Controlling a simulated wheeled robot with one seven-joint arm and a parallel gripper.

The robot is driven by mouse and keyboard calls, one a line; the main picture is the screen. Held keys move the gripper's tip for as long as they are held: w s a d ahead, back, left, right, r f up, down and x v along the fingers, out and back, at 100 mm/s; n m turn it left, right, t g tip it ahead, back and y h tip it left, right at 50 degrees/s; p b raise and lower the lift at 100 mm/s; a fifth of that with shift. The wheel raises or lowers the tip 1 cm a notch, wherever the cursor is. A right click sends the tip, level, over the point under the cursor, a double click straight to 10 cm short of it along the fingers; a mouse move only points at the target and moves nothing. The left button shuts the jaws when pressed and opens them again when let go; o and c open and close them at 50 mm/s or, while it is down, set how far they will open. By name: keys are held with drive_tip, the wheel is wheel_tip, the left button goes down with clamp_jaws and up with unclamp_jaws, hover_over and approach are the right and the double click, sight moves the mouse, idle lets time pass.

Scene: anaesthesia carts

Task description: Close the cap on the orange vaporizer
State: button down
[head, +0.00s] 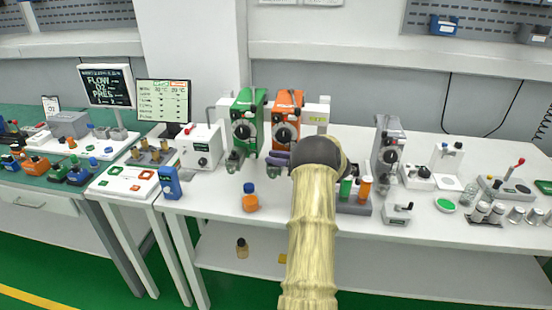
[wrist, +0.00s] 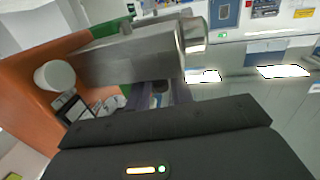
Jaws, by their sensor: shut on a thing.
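The orange vaporizer (head: 288,108) stands upright on the bench, right beside a green vaporizer (head: 246,112). Its dark round dial (head: 283,135) faces forward. My gripper (head: 278,158) is at its lower front, reaching in from the right and hiding part of it. In the wrist view the orange body (wrist: 30,100) fills the left side. A grey metal block with a round end (wrist: 130,55) juts across in front of my gripper (wrist: 162,93). The jaws are shut on a small, mostly hidden part below this block. I cannot tell how the cap stands.
A white box with a dial (head: 203,147) stands left of the green vaporizer. A grey vaporizer (head: 388,150) and a rack with green and orange bottles (head: 352,206) are to the right. The front bench left of my arm is mostly clear.

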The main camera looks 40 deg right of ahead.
drive_tip(key=c, duration=1.4)
unclamp_jaws()
drive_tip(key=shift+w+a, duration=0.1)
drive_tip(key=shift+w, duration=0.05)
drive_tip(key=shift+c, duration=0.2)
drive_tip(key=b+v, duration=0.2)
drive_tip(key=v, duration=1.5)
